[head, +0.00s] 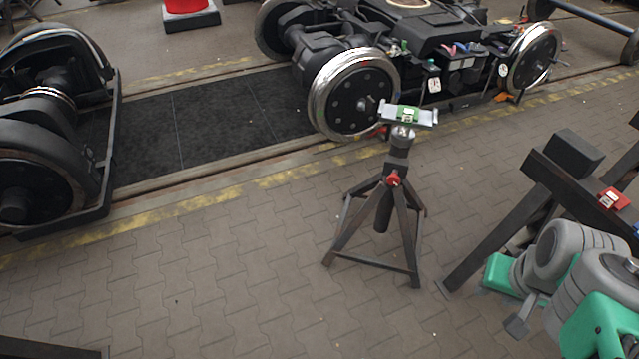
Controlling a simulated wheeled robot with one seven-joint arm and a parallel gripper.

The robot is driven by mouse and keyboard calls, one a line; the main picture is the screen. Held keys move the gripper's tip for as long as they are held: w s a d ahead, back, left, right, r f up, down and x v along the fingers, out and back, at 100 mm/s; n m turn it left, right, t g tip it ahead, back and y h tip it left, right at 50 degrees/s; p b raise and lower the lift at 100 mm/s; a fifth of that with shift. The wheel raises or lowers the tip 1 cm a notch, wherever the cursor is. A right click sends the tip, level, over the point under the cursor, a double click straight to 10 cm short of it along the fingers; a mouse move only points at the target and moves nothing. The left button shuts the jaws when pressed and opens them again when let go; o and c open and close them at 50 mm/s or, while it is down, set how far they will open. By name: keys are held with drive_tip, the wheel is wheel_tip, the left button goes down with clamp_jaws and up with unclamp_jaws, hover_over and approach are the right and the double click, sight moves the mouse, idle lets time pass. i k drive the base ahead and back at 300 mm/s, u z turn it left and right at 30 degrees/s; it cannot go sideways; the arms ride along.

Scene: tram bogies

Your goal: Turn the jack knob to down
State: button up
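The jack (399,150) is a dark tripod stand on the paving in the middle of the head view. Its red knob (393,179) sits on the front of the post, just below the collar. The knob is small, and I cannot read its setting. A silver cradle with a green block (408,114) tops the post. My grey and green arm is folded at the lower right. My gripper (517,326) seems to be the small grey end there, well to the right of and apart from the jack. Its fingers are too unclear to tell open from shut.
A bogie (430,50) with shiny wheels stands on the track behind the jack. Another bogie (45,125) is at the left. A dark trestle (570,175) with a red item (613,199) stands at the right, near my arm. The paving left of the jack is clear.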

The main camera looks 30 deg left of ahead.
sight(393, 178)
drive_tip(key=u, duration=0.65)
drive_tip(key=k, duration=0.45)
drive_tip(key=u, duration=1.15)
drive_tip(key=i, duration=1.65)
drive_tip(key=z, duration=0.8)
